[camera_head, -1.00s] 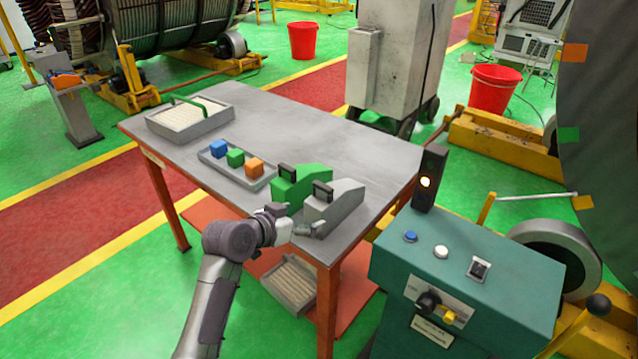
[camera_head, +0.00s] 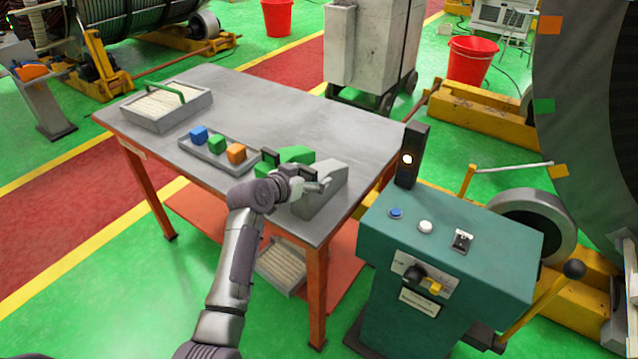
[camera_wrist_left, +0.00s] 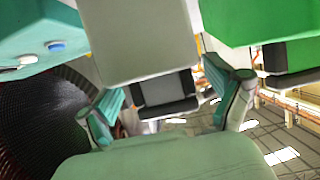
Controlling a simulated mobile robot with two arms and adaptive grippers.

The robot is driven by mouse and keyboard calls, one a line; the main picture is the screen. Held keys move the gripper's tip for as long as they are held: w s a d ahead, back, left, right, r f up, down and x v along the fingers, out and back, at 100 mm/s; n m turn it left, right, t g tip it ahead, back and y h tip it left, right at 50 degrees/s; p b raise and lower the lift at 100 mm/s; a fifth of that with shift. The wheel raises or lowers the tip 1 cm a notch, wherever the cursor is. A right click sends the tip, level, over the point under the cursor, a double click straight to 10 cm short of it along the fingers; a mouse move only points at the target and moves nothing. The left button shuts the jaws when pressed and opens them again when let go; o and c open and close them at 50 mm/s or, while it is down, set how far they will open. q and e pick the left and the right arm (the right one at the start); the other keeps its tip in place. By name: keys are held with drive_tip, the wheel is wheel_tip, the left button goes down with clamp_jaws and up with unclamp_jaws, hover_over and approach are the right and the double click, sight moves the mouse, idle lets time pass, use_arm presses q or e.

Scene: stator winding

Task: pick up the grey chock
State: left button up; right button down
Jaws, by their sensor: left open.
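The grey chock (camera_head: 325,192) stands on the near right corner of the table, beside the green chock (camera_head: 290,156). The fingers look apart from the handle. The green chock (camera_wrist_left: 260,18) is close by at the upper right. My right gripper is not in view.
A tray (camera_head: 190,148) with blue, green and orange blocks lies left of the chocks. A grey box with a green handle (camera_head: 150,118) stands at the table's far left. A teal control cabinet (camera_head: 450,235) stands right of the table. The table's back middle is clear.

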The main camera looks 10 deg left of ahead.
use_arm(q)
drive_tip(key=x, duration=0.3)
drive_tip(key=shift+w+f, duration=0.1)
drive_tip(key=shift+w, duration=0.05)
drive_tip(key=c, duration=1.3)
